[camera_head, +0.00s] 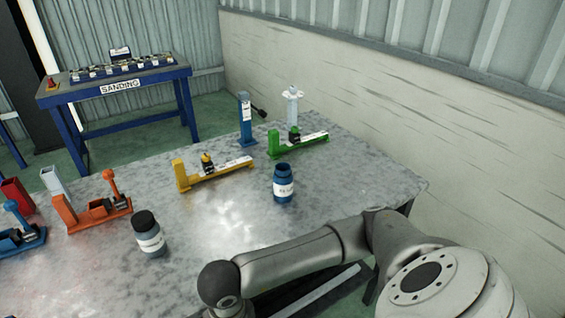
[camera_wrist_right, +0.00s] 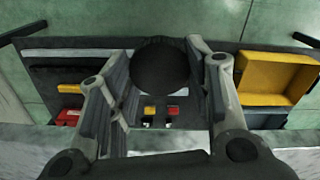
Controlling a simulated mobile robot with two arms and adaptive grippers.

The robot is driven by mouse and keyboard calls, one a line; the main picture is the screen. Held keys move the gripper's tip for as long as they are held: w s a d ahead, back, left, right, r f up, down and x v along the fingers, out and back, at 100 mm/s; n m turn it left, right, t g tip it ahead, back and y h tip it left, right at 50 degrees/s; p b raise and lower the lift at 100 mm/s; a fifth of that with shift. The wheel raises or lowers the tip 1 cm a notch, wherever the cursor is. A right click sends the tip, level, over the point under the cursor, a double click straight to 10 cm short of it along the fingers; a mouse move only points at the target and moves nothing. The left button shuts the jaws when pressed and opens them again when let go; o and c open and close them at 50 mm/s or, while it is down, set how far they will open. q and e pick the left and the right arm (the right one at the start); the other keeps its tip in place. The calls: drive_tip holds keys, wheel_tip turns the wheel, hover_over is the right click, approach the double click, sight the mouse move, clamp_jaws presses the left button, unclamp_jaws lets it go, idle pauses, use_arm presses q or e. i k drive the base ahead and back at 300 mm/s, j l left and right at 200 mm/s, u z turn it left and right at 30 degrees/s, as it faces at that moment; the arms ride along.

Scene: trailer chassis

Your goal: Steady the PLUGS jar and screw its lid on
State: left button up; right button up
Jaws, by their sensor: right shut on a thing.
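A blue jar (camera_head: 284,185) with a white label stands upright and open on the metal table in the head view; its label is too small to read surely. A second, grey-blue jar (camera_head: 148,234) with a black lid on stands upright nearer and to the left. My right gripper (camera_wrist_right: 161,88) shows in the wrist view, shut on a round black lid (camera_wrist_right: 161,64) between its fingers. My right arm comes in from the right in the head view, with its hand cut off by the bottom edge, away from both jars. My left gripper is out of view.
Yellow (camera_head: 212,174), green (camera_head: 298,144) and orange (camera_head: 92,209) holders stand on the table (camera_head: 350,180). A blue post (camera_head: 246,120) stands at the back. Free table lies around the blue jar. In the wrist view, a yellow bin (camera_wrist_right: 276,77) lies below at right.

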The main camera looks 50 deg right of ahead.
sight(284, 177)
drive_tip(key=k+l, duration=0.1)
drive_tip(key=l, duration=0.3)
drive_tip(key=k+l, duration=0.15)
drive_tip(key=l, duration=0.3)
drive_tip(key=k+l, duration=0.1)
drive_tip(key=l, duration=0.3)
drive_tip(key=k+l+u, duration=0.1)
drive_tip(key=l, duration=0.3)
drive_tip(key=k+l, duration=0.15)
drive_tip(key=l, duration=0.3)
